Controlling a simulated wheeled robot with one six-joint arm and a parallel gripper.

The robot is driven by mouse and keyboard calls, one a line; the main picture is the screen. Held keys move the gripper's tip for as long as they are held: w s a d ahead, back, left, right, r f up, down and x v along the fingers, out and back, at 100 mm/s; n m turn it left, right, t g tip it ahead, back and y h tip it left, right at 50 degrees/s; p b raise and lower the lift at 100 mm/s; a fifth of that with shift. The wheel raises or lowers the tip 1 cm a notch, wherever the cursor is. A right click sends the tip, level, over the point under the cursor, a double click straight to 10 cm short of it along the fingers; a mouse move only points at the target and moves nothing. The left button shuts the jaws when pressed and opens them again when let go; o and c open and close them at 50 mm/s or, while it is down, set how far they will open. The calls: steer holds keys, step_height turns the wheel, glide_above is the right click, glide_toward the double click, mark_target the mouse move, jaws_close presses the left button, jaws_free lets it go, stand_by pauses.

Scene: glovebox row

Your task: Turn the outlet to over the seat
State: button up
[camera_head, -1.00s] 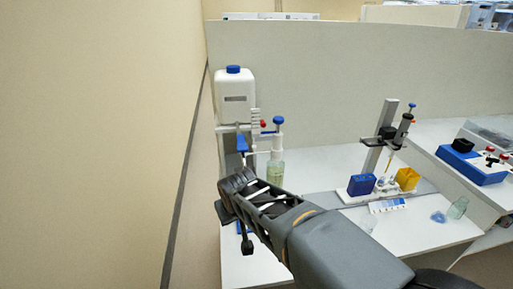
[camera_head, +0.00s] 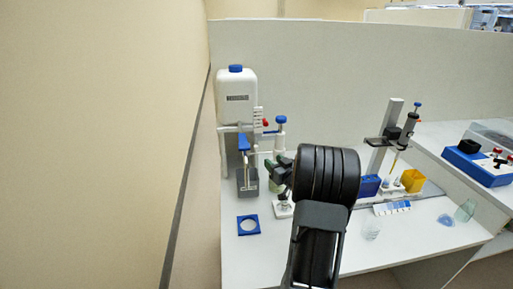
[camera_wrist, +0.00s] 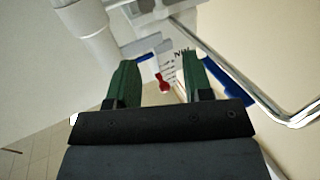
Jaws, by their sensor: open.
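I cannot clearly tell which part is the outlet. My gripper (camera_head: 281,176) is right of the column, partly hidden by my wrist. In the wrist view my gripper (camera_wrist: 160,82) is open, its green fingers apart. A red tip (camera_wrist: 163,84) and a white marked scale (camera_wrist: 169,66) show between or beyond them; contact cannot be told.
A blue-capped bottle (camera_head: 280,135) stands close behind my gripper. A pipette stand (camera_head: 392,125), a yellow box (camera_head: 412,180) and a blue box (camera_head: 369,185) are to the right. The bench around the seat is clear.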

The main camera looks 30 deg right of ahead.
mark_target(257, 147)
steer(key=w, duration=0.4)
steer(key=w+p, duration=0.1)
steer(key=w, duration=0.8)
steer(key=shift+w+d+p, duration=0.1)
steer(key=shift+d+p, duration=0.2)
steer(key=shift+p, duration=0.05)
jaws_close()
